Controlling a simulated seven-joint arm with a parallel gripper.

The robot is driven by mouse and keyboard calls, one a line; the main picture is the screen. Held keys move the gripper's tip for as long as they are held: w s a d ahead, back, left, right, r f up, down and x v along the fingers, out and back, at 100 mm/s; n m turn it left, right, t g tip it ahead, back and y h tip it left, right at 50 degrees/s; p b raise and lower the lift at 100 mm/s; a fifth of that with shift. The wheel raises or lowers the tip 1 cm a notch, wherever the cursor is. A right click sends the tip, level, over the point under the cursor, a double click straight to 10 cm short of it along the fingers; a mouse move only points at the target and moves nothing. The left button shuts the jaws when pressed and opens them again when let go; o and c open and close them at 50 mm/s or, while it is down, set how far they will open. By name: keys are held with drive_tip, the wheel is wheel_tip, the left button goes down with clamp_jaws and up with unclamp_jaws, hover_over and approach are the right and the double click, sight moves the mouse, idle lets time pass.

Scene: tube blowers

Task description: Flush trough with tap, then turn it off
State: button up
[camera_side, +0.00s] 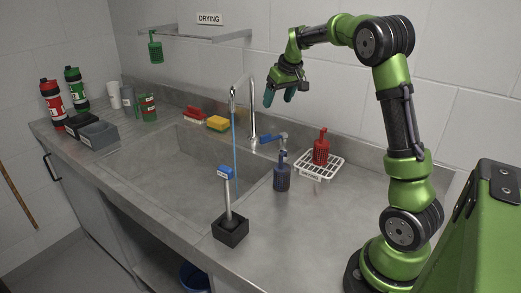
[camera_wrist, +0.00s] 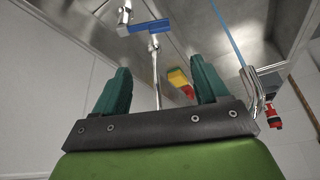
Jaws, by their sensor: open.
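The chrome tap (camera_side: 252,112) arches over the steel trough (camera_side: 180,165). A thin blue stream of water (camera_side: 235,150) falls from its spout into the trough, so the tap is running. The blue tap lever (camera_side: 272,138) is at the base of the tap, and it also shows near the top of the wrist view (camera_wrist: 145,26). My gripper (camera_side: 281,98) is open and empty, held above and to the right of the tap, higher than the lever. Its two teal fingers (camera_wrist: 158,65) stand apart in the wrist view, with nothing between them.
A dark blue bottle (camera_side: 282,175) and a red bottle (camera_side: 321,148) on a white rack (camera_side: 318,165) stand right of the trough. A blue-headed brush stands in a black block (camera_side: 231,229) at the front. A yellow sponge (camera_side: 217,124) lies behind the trough.

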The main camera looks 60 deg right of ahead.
sight(266, 135)
drive_tip(key=x, duration=1.6)
drive_tip(key=shift+f, duration=0.15)
